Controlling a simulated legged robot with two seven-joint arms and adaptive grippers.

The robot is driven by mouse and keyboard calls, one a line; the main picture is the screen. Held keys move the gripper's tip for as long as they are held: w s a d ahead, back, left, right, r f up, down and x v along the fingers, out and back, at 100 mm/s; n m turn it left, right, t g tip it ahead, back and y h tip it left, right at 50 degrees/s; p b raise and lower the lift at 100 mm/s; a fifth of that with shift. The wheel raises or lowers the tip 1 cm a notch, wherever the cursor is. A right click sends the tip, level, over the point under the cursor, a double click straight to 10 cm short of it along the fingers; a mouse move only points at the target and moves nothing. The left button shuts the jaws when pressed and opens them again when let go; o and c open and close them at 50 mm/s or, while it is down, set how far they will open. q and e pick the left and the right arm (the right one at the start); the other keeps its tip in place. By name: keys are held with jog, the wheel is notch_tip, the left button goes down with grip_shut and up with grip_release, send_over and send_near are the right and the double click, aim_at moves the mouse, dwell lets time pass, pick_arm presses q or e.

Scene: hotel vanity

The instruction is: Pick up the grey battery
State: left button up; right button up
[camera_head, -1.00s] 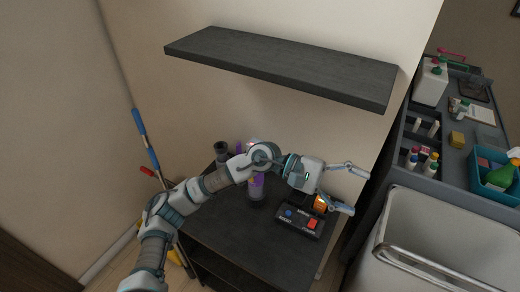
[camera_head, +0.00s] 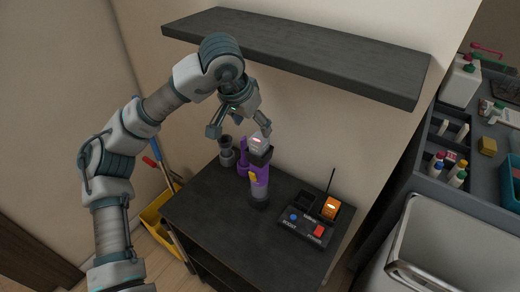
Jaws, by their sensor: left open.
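The grey battery (camera_head: 260,143) has a small red mark and sits on top of the purple handheld device (camera_head: 258,178), which stands upright on the dark table. My left gripper (camera_head: 241,131) points down just above it with its fingers spread open. The right-hand finger is close to the battery's top; I cannot tell if they touch. The left-hand finger is well to the left, and nothing is held. My right gripper is not in view.
A black charger (camera_head: 304,228) with blue and red buttons holds an orange battery (camera_head: 331,207). A dark grey attachment (camera_head: 226,148) stands left of the device. A dark shelf (camera_head: 300,55) hangs above. The table's front (camera_head: 215,225) is clear.

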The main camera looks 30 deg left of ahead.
aim_at(258, 138)
pick_arm(q)
jog(key=x, duration=0.4)
jog(key=shift+d, duration=0.25)
jog(key=f, duration=0.1)
jog(key=w+a+f+b, duration=0.1)
jog(key=f, duration=0.1)
jog(key=w+f, duration=0.1)
jog(key=shift+w+a+f, duration=0.1)
jog(key=shift+a+f, duration=0.05)
jog(key=shift+f, duration=0.25)
jog(key=shift+w+f, duration=0.1)
jog(key=shift+f, duration=0.1)
jog(key=shift+d+r, duration=0.1)
jog(key=shift+d, duration=0.4)
jog(key=shift+c, duration=1)
jog(key=c, duration=1.2)
jog(key=shift+a, duration=0.25)
grip_shut()
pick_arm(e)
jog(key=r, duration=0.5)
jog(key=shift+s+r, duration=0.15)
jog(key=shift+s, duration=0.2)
pick_arm(q)
jog(key=shift+r, duration=0.1)
